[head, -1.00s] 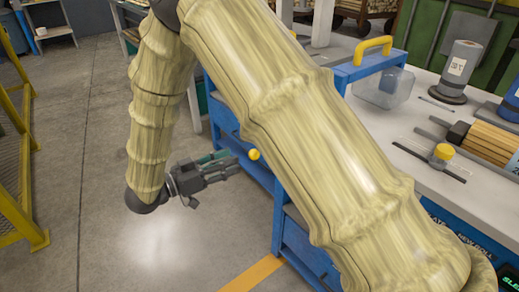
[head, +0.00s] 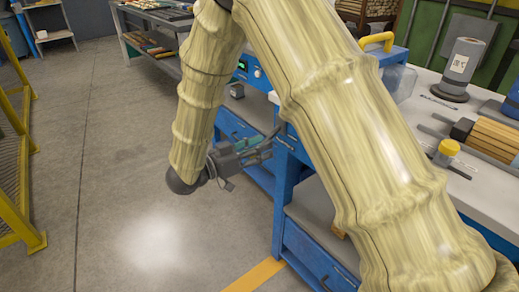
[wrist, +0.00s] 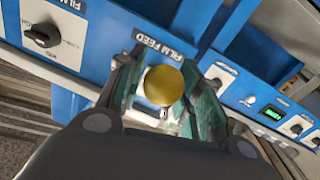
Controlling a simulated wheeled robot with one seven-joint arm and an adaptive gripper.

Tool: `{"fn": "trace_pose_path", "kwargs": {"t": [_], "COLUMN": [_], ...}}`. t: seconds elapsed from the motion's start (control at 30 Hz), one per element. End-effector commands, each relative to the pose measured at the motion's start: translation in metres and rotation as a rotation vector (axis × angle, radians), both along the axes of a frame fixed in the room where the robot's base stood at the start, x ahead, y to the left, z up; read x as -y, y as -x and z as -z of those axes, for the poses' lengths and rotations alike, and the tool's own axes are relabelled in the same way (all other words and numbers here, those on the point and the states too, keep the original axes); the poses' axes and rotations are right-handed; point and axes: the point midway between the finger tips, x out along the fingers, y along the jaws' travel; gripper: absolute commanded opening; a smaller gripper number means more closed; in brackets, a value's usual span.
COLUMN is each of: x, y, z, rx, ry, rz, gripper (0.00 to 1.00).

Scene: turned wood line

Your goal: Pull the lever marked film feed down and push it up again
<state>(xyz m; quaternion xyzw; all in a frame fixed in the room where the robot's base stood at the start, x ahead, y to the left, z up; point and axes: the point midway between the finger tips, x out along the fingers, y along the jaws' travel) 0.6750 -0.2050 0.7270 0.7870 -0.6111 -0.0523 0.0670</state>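The lever marked film feed ends in a yellow ball knob (wrist: 163,86), seen in the wrist view just below its FILM FEED label (wrist: 163,45) on the blue panel. My gripper (wrist: 163,78) has its two green-padded fingers spread, one on either side of the knob. The fingers look apart from the knob, though contact on the far side cannot be seen. Most of the lever's shaft is hidden behind the knob. In the head view my gripper (head: 268,146) is at the front of the blue machine, and the knob is hidden there.
A black rotary knob (wrist: 44,36) sits on a white plate left of the lever. A green display (wrist: 272,114) and more switches are to the right. A yellow-topped part (head: 447,149) stands on the worktop. The floor (head: 130,180) left of the machine is clear.

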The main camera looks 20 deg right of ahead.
Motion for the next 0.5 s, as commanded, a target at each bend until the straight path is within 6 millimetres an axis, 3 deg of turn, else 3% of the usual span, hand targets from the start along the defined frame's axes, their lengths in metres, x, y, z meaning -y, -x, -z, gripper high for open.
{"fn": "trace_pose_path", "kwargs": {"t": [0.2,0.4,0.5], "x": [0.0002,0.0000,-0.0006], "y": [0.0000,-0.0001,-0.0001], "z": [0.0000,0.0000,0.0001], "rx": [0.000,0.000,0.000], "ry": [0.000,0.000,0.000], "rz": [0.000,-0.001,-0.001], "gripper": [0.35,0.01,0.00]}}
